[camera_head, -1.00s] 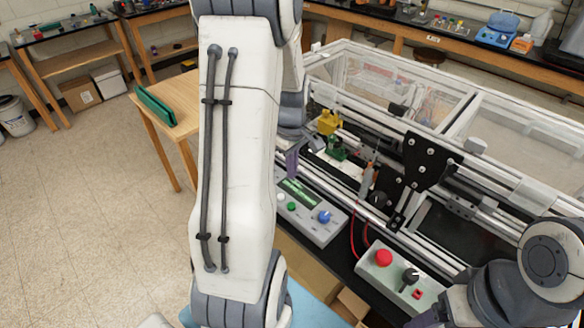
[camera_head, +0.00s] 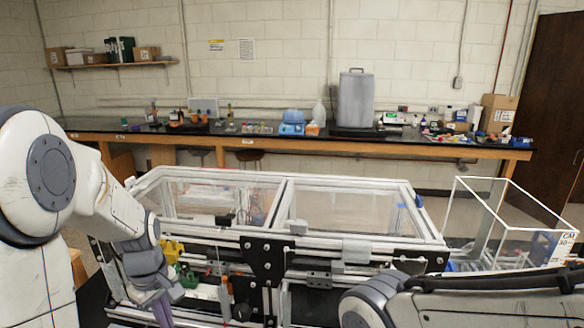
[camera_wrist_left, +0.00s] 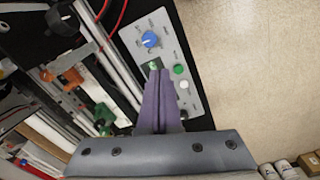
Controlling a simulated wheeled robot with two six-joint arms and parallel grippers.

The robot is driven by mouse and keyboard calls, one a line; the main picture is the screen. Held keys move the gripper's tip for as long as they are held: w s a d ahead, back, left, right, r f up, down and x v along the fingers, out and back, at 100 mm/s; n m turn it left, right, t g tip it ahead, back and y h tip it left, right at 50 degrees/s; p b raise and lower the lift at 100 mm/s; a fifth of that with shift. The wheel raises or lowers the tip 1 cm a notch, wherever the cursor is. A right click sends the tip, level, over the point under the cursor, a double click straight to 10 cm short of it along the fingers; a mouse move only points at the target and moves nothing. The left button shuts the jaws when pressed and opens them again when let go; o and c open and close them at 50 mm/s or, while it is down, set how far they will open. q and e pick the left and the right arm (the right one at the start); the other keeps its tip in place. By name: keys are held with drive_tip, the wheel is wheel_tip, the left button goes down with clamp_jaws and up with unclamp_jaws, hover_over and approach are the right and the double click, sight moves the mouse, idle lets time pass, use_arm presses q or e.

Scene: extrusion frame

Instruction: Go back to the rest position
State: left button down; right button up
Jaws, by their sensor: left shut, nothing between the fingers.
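My left gripper (camera_head: 162,308) hangs down at the lower left of the head view, in front of the left end of the extrusion frame (camera_head: 200,240). Its purple fingers are together and hold nothing. In the left wrist view the shut fingers (camera_wrist_left: 157,78) point at a grey control box (camera_wrist_left: 185,62) with a blue knob, and overlap its edge in the picture. I cannot tell if they touch it. My right arm (camera_head: 470,300) crosses the lower right of the head view. Its gripper is out of view.
The frame's clear-panelled enclosure (camera_head: 290,180) fills the middle. A yellow part (camera_head: 173,250) and a green part (camera_head: 187,277) sit near my left gripper. A clear box with white edges (camera_head: 505,225) stands at the right. A long bench (camera_head: 290,140) with lab items runs along the back wall.

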use_arm(q)
drive_tip(key=s+d+r+m+b, duration=0.1)
drive_tip(key=s+d+m, duration=0.2)
drive_tip(key=d+m, duration=0.6)
drive_tip(key=s+d+m+h+b, duration=0.1)
drive_tip(key=s+d+m+b, duration=0.1)
drive_tip(key=s+d+m, duration=0.9)
drive_tip(key=s+d, duration=0.3)
drive_tip(key=shift+s+d+r+m, duration=0.2)
drive_tip(key=shift+s+d+m, duration=0.1)
drive_tip(key=shift+s+d, duration=0.1)
